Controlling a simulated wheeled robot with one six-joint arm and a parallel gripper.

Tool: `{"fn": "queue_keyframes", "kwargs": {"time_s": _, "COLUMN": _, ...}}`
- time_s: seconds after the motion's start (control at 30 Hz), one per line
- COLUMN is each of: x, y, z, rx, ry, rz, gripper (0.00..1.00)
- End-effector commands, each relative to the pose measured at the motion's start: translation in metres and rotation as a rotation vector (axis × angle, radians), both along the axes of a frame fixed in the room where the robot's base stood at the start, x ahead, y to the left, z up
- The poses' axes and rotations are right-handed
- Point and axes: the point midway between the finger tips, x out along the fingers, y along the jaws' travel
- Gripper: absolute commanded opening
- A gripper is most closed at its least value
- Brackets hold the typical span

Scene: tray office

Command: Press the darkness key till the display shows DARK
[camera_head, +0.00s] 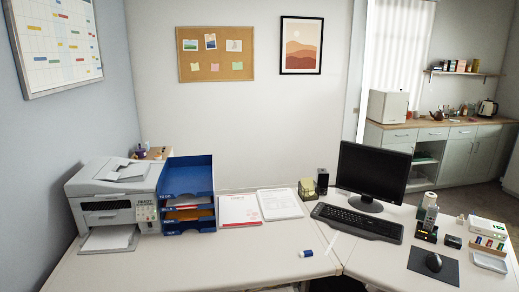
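A white and grey printer (115,196) stands at the left end of the desk. Its control panel (146,211) is at the front right of the printer. The small display (146,203) at the top of the panel appears to read READY. Small keys sit below the display, but they are too small to tell which one is the darkness key. My gripper is not in view.
A blue tray stack (187,178) stands close to the printer's right side. Papers (240,210), a monitor (373,172) and a keyboard (356,222) are farther right. A blue and white item (306,253) lies near the front edge. The desk before the trays is mostly clear.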

Motion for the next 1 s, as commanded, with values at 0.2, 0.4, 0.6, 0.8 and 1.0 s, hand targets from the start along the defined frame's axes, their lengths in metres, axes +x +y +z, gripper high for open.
{"fn": "queue_keyframes", "kwargs": {"time_s": 0.2, "x": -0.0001, "y": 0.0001, "z": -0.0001, "rx": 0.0, "ry": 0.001, "rz": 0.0, "gripper": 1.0}}
{"fn": "queue_keyframes", "kwargs": {"time_s": 0.4, "x": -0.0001, "y": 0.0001, "z": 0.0, "rx": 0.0, "ry": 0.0, "rz": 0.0, "gripper": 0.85}}
{"fn": "queue_keyframes", "kwargs": {"time_s": 0.6, "x": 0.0, "y": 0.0, "z": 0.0, "rx": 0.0, "ry": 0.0, "rz": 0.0, "gripper": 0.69}}
{"fn": "queue_keyframes", "kwargs": {"time_s": 0.8, "x": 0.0, "y": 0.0, "z": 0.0, "rx": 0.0, "ry": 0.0, "rz": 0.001, "gripper": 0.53}}
{"fn": "queue_keyframes", "kwargs": {"time_s": 1.0, "x": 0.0, "y": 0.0, "z": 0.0, "rx": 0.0, "ry": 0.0, "rz": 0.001, "gripper": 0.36}}
